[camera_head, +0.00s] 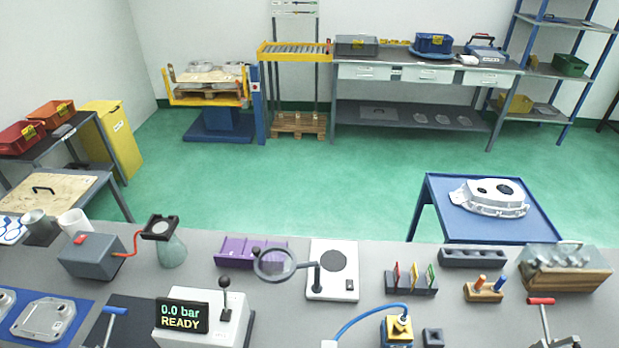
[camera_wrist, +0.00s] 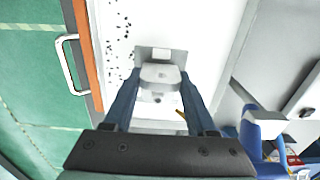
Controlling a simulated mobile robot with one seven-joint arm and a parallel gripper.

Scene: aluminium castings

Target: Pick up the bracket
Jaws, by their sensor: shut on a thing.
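The bracket (camera_wrist: 160,75) is a small grey metal piece with a rounded body and a flat plate behind it. It shows in the middle of the wrist view, between the two blue fingers of my gripper (camera_wrist: 159,84). My gripper is shut on the bracket, one finger at each side. The fingers hide parts of its sides. A pale surface (camera_wrist: 205,30) lies beyond it; I cannot tell whether the bracket touches that surface. My gripper does not show in the head view, and I cannot pick out the bracket there.
In the wrist view, dark specks lie on the pale surface, left of the bracket. An orange-brown edge and a white handle (camera_wrist: 68,65) border it at left. A blue object (camera_wrist: 250,130) stands at right. The head view shows a crowded grey bench (camera_head: 290,310) and open green floor.

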